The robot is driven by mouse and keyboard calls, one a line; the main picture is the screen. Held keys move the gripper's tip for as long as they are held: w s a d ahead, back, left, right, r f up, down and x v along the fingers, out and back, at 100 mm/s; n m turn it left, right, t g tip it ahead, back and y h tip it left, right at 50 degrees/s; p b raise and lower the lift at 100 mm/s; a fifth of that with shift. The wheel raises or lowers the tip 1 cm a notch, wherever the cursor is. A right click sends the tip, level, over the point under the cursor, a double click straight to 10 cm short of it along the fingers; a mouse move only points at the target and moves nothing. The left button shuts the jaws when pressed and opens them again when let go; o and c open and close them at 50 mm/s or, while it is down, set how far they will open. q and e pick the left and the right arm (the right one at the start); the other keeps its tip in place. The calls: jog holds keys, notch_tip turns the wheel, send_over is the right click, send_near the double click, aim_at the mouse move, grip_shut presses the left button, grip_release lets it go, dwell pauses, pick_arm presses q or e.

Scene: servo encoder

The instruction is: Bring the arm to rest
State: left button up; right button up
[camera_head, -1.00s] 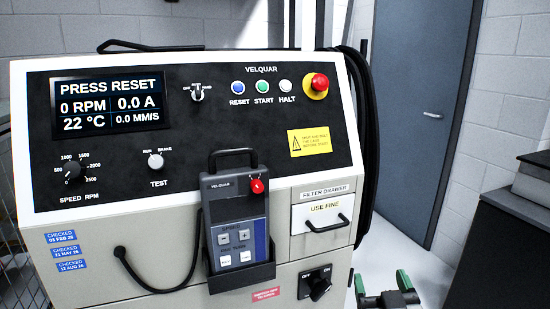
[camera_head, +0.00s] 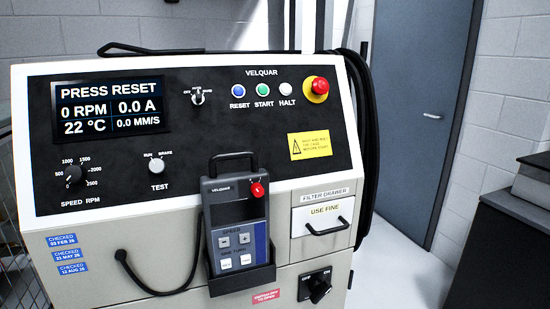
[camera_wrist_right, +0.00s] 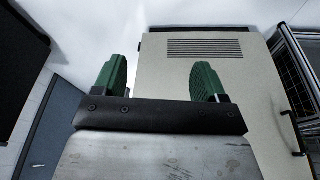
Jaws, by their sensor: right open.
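My right gripper (camera_wrist_right: 157,82) shows in the right wrist view with its two green fingers spread wide and nothing between them. Beyond it is a pale cabinet face with a dark vent grille (camera_wrist_right: 205,48). The right gripper is out of the head view. My left gripper is in neither current view. In the head view the Velquar console (camera_head: 225,80) stands in front of me, and its screen (camera_head: 112,104) reads PRESS RESET, 0 RPM and 0.0 A.
A handheld pendant (camera_head: 235,215) sits in a holder on the console front. A filter drawer (camera_head: 322,215) with a black handle is beside it. A grey door (camera_head: 415,120) stands behind, and a dark cabinet (camera_head: 505,245) is at the right. Pale floor shows between them.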

notch_tip(320, 180, down, 13)
jog(key=s+p, duration=0.1)
jog(key=p, duration=0.1)
jog(key=s+d+f+g+p, duration=0.2)
jog(key=s+d+f+p, duration=0.1)
jog(key=s+f, duration=1.3)
jog(key=shift+s+f, duration=0.35)
jog(key=shift+s, duration=0.5)
